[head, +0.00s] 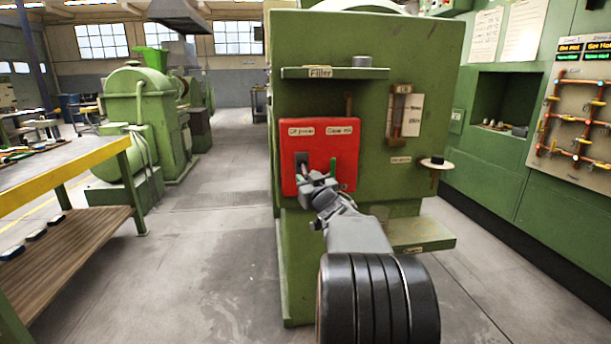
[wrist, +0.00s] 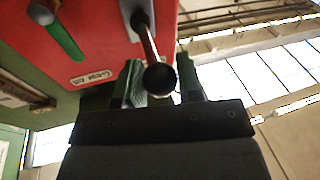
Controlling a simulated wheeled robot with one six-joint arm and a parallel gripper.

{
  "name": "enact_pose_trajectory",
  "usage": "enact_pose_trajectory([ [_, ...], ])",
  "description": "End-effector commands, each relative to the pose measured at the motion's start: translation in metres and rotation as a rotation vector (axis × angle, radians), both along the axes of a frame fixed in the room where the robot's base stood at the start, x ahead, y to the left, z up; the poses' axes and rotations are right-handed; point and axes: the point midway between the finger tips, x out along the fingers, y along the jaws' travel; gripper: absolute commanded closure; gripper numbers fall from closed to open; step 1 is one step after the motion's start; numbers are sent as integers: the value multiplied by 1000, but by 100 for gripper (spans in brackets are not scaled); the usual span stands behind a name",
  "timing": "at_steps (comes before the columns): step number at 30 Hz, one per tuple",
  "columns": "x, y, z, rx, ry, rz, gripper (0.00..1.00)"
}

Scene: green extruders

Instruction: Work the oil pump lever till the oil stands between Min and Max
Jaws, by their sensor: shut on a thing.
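A red panel (head: 320,140) on the green machine carries two levers, with one label over each side. The left lever comes out of a grey slot plate (head: 302,160); in the wrist view this lever (wrist: 149,42) is a metal rod ending in a black ball knob (wrist: 160,78). My gripper (head: 316,184) is at this lever, its green-tipped fingers (wrist: 160,84) on either side of the knob, shut on it. The green-handled lever (head: 332,168) is beside it and also shows in the wrist view (wrist: 62,36). The oil gauge (head: 397,115) is a brownish upright tube by a white card; its level is too small to read.
A shelf marked Filler (head: 333,73) juts out above the panel. A small round white-topped part (head: 434,163) and a low green ledge (head: 420,235) stick out at right. A workbench (head: 75,165) stands at left, with clear floor between it and the machine.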

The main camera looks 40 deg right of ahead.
Motion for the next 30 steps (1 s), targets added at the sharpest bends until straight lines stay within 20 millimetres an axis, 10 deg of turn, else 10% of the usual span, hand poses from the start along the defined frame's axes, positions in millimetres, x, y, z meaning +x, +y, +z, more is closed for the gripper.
enact_pose_trajectory([
  [30,9,-4,-38,7,13,1,100],
])
